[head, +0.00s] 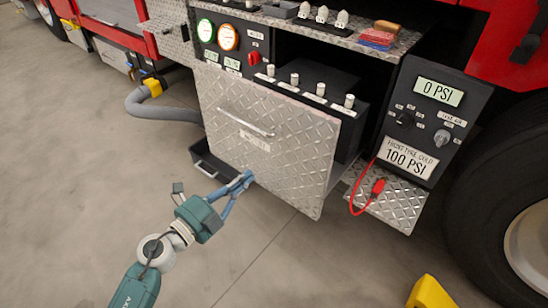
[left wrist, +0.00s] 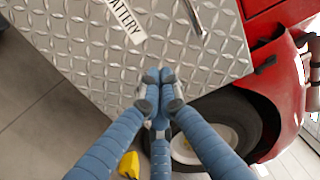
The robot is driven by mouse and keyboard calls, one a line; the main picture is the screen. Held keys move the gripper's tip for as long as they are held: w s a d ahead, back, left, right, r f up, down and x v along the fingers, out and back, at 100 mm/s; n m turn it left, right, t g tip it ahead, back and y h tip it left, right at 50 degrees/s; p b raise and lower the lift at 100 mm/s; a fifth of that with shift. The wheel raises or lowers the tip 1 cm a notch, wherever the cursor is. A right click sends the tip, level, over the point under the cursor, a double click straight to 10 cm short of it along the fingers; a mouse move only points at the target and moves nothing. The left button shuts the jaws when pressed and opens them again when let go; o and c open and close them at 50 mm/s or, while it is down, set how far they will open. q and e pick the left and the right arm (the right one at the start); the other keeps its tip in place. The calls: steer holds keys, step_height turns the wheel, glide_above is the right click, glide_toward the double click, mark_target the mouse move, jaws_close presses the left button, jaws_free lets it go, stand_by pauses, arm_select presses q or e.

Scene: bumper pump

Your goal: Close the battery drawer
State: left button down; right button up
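The battery drawer (head: 290,140) is pulled out from the truck's side. Its front is a diamond-plate panel with a bar handle (head: 245,122) and a label below it. Behind the panel, the dark battery and its pale terminals show. In the left wrist view the drawer front (left wrist: 80,60) fills the upper left, with "BATTERY" on its label (left wrist: 126,20). My left gripper (head: 247,178) is at the lower part of the panel, below the handle. Its blue fingertips (left wrist: 160,76) are together with nothing between them, at or very near the panel; contact is unclear. My right gripper is not in view.
A tyre-pressure panel (head: 425,120) and a small diamond-plate step (head: 395,200) with a red cable stand right of the drawer. A large tyre (head: 480,190) is farther right. A dark tray (head: 208,168) and grey hose (head: 155,108) lie left. A yellow object (head: 430,292) is at bottom right.

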mark_target(279, 149)
arm_select(q)
steer(key=b+x, duration=0.1)
steer(key=x, duration=0.9)
steer(key=shift+w, duration=0.1)
steer(key=shift+w+d, duration=0.45)
steer(key=shift+w, duration=0.1)
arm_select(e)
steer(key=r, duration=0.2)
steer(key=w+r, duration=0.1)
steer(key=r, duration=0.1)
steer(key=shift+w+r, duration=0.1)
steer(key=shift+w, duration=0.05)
